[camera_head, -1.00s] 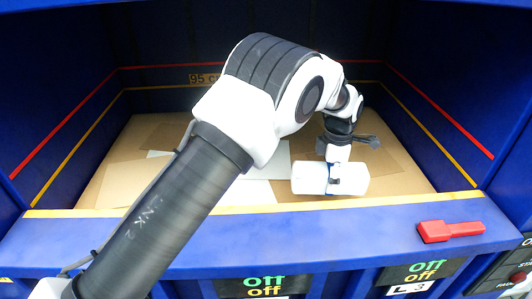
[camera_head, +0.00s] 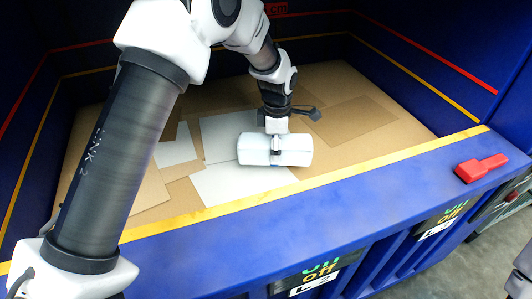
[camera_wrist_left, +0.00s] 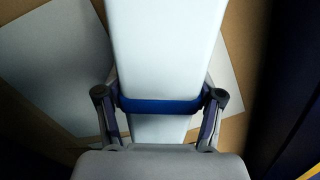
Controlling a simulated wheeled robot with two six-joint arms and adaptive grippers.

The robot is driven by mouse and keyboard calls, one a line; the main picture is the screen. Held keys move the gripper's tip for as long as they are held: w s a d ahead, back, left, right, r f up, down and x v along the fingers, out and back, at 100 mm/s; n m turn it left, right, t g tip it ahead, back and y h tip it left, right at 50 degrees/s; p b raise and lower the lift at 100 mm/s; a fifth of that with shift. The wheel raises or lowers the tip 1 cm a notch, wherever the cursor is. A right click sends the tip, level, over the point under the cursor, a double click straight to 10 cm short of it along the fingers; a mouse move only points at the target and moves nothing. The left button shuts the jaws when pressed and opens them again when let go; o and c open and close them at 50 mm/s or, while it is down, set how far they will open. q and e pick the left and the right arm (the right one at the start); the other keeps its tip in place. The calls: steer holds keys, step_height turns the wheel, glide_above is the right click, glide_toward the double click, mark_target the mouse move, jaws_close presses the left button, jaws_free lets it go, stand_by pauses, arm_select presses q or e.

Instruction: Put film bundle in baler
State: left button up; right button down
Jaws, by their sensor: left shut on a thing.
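The film bundle (camera_head: 293,151) is a white roll with a blue band around its middle, which shows in the left wrist view (camera_wrist_left: 160,106). My left gripper (camera_head: 276,141) is shut on the bundle at the band, with a finger on each side. The bundle is inside the blue baler (camera_head: 300,213), over its cardboard-covered floor and behind the yellow front edge. I cannot tell whether the bundle touches the floor. A bit of my right arm (camera_head: 521,268) shows at the right edge, but its gripper is not seen.
Flat brown cardboard (camera_head: 355,122) and white sheets (camera_head: 228,190) cover the baler floor. Red and yellow lines run along the blue walls. A red handle (camera_head: 481,168) sits on the front ledge at right. The floor area right of the bundle is clear.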

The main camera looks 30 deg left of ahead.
mark_target(269, 158)
arm_select(q)
steer(key=shift+s+a, duration=0.35)
steer(key=shift+a, duration=0.15)
steer(key=shift+f, duration=0.2)
step_height(269, 158, down, 3)
steer(key=shift+s+a+r+p, duration=0.1)
steer(key=shift+a+r+p, duration=0.05)
steer(key=shift+p, duration=0.15)
steer(key=shift+a+f, duration=0.15)
steer(key=shift+f, duration=0.2)
steer(key=o, duration=1.2)
steer(key=shift+f, duration=0.1)
